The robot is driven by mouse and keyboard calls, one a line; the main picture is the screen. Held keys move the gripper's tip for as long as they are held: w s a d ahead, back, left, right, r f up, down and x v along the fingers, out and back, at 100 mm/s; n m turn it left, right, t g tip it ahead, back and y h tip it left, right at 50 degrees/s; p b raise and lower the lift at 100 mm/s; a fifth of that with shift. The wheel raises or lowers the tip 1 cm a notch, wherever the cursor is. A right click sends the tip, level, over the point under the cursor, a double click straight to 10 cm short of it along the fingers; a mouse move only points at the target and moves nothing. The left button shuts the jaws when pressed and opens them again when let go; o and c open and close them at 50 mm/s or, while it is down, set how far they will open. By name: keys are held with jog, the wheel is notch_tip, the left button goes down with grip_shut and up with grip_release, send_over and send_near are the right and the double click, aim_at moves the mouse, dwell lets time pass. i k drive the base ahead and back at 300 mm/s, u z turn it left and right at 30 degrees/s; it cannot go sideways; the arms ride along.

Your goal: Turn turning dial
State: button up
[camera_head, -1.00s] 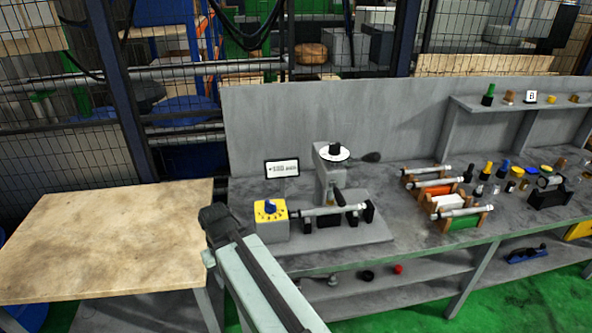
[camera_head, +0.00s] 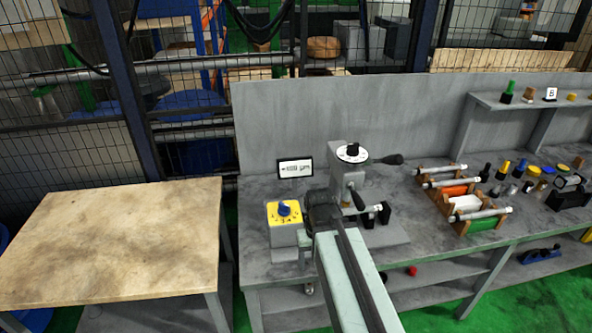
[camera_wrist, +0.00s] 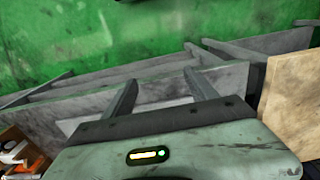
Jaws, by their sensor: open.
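A yellow-faced box (camera_head: 284,226) on the left part of the bench carries a blue dial knob (camera_head: 285,208). A white round dial (camera_head: 352,153) with a black knob sits on top of the grey grinder (camera_head: 347,185). My gripper (camera_head: 322,212) is just right of the yellow box in the head view, in front of the grinder's base, and touches neither dial as far as I can tell. It hides part of the grinder's cylinder. In the wrist view my gripper (camera_wrist: 160,88) has its two fingers apart with nothing between them; no dial shows there.
A small display (camera_head: 295,169) stands behind the yellow box. A black-handled lever (camera_head: 388,160) sticks out right of the grinder. Racks with cylinders (camera_head: 466,203) and several small parts stand farther right. A wooden table (camera_head: 110,240) with a clear top is at the left.

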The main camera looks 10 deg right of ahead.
aim_at(284, 210)
jog(key=u, duration=0.95)
jog(key=i, duration=0.45)
jog(key=z, duration=0.95)
